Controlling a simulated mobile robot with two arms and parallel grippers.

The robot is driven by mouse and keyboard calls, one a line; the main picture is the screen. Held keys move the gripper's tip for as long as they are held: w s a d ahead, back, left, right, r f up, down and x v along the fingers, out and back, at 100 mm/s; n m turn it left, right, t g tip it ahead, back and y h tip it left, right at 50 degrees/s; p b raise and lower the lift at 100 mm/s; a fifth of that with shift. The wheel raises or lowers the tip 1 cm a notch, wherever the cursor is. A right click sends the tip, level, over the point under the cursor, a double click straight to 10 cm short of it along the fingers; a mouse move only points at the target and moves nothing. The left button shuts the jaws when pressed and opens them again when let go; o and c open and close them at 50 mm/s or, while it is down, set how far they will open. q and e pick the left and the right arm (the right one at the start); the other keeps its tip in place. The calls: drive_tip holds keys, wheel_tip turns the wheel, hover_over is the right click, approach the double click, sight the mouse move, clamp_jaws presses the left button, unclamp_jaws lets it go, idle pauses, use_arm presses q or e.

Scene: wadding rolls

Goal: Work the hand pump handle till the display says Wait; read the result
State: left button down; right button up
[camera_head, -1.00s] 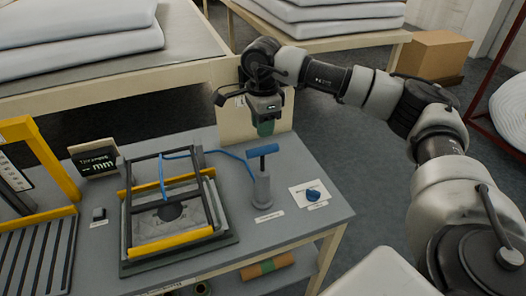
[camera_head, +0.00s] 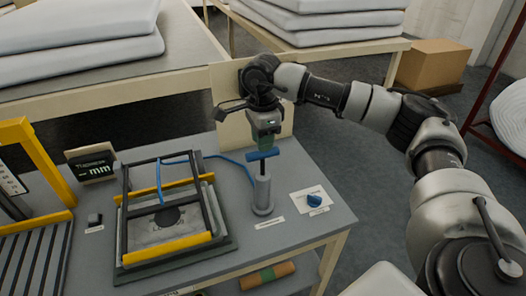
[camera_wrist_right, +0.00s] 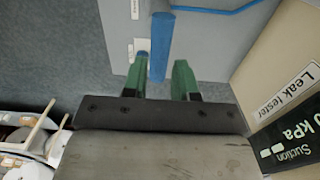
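The hand pump (camera_head: 262,194) is a grey upright cylinder near the table's right end, with a blue T-shaped handle (camera_head: 262,155) raised on top. My right gripper (camera_head: 265,140) points down just above the handle. In the right wrist view, its green fingers (camera_wrist_right: 160,68) are apart, with the blue handle (camera_wrist_right: 160,47) between their tips; contact cannot be told. A black thickness display (camera_head: 93,167) shows dashes and "mm". A black "Suction kPa" panel (camera_wrist_right: 290,142) is partly visible in the right wrist view; its reading is cut off. My left gripper is out of view.
A blue knob (camera_head: 314,201) on a white card is right of the pump. A black-and-yellow clamping frame (camera_head: 168,218) stands left of it, with a blue hose (camera_head: 232,160) running behind the pump. A beige "Leak tester" board (camera_wrist_right: 285,75) stands close to my right gripper.

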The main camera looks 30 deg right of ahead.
sight(263, 176)
drive_tip(key=shift+f+b, duration=1.1)
drive_tip(key=shift+f, duration=0.55)
drive_tip(key=shift+f+b, duration=1.7)
drive_tip(key=shift+f, duration=0.9)
drive_tip(key=shift+f+b, duration=0.9)
drive_tip(key=shift+f, duration=0.15)
drive_tip(key=shift+s, duration=0.15)
drive_tip(key=shift+r+p, duration=3.65)
drive_tip(key=shift+r, duration=1.95)
